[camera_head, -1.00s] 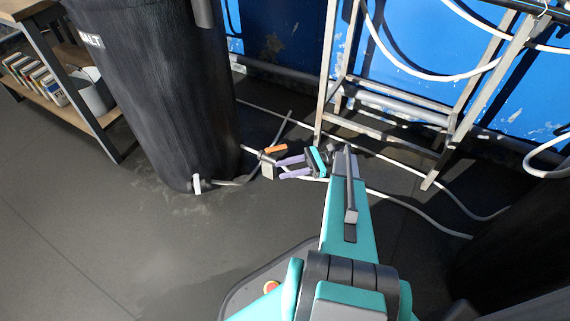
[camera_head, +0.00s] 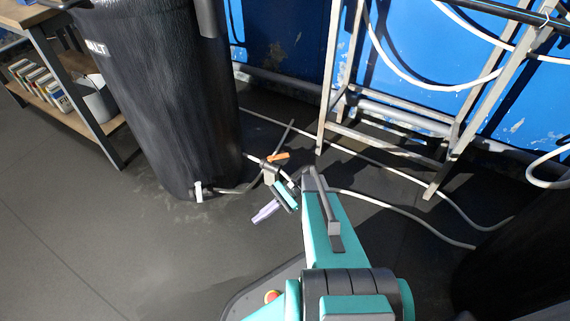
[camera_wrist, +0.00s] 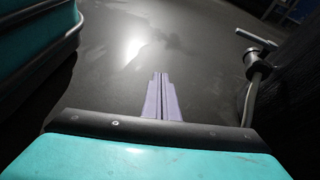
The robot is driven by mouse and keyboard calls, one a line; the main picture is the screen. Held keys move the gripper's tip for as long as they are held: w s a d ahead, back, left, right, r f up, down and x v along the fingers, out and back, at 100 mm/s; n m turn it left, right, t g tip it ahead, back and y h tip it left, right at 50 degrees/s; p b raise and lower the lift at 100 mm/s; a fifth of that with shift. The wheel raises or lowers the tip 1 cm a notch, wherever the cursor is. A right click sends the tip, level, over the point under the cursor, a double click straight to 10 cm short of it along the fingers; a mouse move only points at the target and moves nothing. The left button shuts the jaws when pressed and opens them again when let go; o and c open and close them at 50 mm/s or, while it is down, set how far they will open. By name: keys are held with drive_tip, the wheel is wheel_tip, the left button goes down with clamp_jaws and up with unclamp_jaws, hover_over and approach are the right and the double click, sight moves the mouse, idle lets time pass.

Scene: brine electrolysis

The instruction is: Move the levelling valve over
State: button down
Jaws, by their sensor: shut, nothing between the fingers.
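A valve with an orange handle (camera_head: 278,157) sits low on the pipe just right of the black tank's foot, in the head view. I take it for the levelling valve. Its body is partly hidden behind my wrist. My gripper (camera_head: 257,217) is below the handle in the picture, apart from it, with its purple fingers pointing down and left over the floor. In the wrist view my fingers (camera_wrist: 162,82) lie side by side, shut and empty, with bare floor beyond. The orange handle does not show there.
The black tank (camera_head: 160,95) has a white-handled outlet (camera_head: 198,191) at its foot. A valve-like fitting (camera_wrist: 258,62) with a lever and pipe shows at the right in the wrist view. A metal stand (camera_head: 385,135) and hoses (camera_head: 410,215) are at the right. Floor at the left is clear.

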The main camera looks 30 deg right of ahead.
drive_tip(key=s+a+f+n+g+h, duration=0.1)
drive_tip(key=s+a+f+n, duration=0.1)
drive_tip(key=s+a, duration=0.1)
drive_tip(key=s+a+f+n+g+h, duration=0.1)
drive_tip(key=s+a+f+n+h, duration=0.1)
drive_tip(key=s+a, duration=0.1)
drive_tip(key=s+a+f+n+g+h, duration=0.2)
drive_tip(key=s, duration=0.2)
drive_tip(key=shift+s+a+f, duration=0.1)
drive_tip(key=shift+s+a, duration=0.05)
drive_tip(key=shift+a, duration=0.25)
drive_tip(key=s+n+h, duration=0.1)
drive_tip(key=s+f+n+h, duration=0.1)
drive_tip(key=s+n, duration=0.1)
drive_tip(key=s+a+f+n+g+h, duration=0.1)
drive_tip(key=s+h, duration=0.1)
drive_tip(key=shift+s, duration=0.25)
drive_tip(key=s+n+h, duration=0.2)
drive_tip(key=n, duration=0.1)
drive_tip(key=s+n+h, duration=0.1)
drive_tip(key=shift+s+d+f+n, duration=0.25)
drive_tip(key=shift+f+n, duration=0.05)
drive_tip(key=shift+s+d+n+h, duration=0.35)
drive_tip(key=shift+s+n+h, duration=0.15)
drive_tip(key=shift+n+h, duration=0.45)
drive_tip(key=shift+d+y, duration=0.15)
drive_tip(key=shift+y, duration=0.1)
